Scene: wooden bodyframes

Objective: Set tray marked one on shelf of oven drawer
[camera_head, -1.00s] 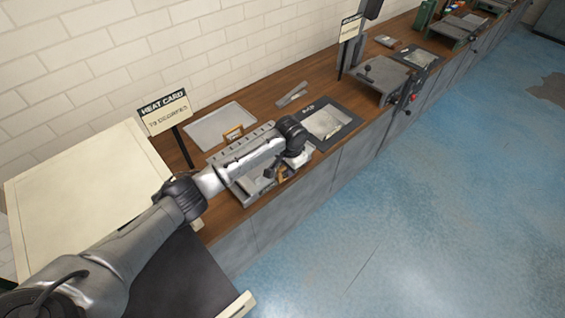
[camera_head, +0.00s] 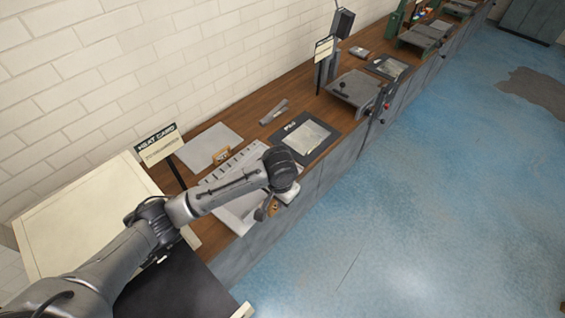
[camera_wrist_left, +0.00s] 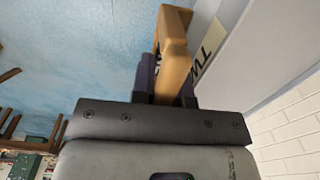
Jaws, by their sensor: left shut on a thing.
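My left gripper (camera_wrist_left: 168,88) is shut on a wooden handle (camera_wrist_left: 174,60) in the left wrist view. The handle joins a pale grey tray (camera_wrist_left: 235,75) with a label (camera_wrist_left: 208,48) whose visible letters read "TW"; the rest is hidden. In the head view this tray (camera_head: 236,214) is at the front of the wooden counter, partly behind my arm. My left gripper (camera_head: 270,210) is at its front side, mostly hidden by my wrist. A second flat tray (camera_head: 207,143) with a wooden handle (camera_head: 222,155) lies behind it. The cream oven (camera_head: 82,208) stands left, with a dark drawer interior (camera_head: 165,292) in front.
A "HEAT CARD" sign (camera_head: 157,146) stands between oven and trays. A black-framed mat (camera_head: 303,138) and a grey metal piece (camera_head: 273,111) lie to the right. A grey device (camera_head: 354,88) is farther along the counter (camera_head: 270,130). The blue floor (camera_head: 430,210) is clear.

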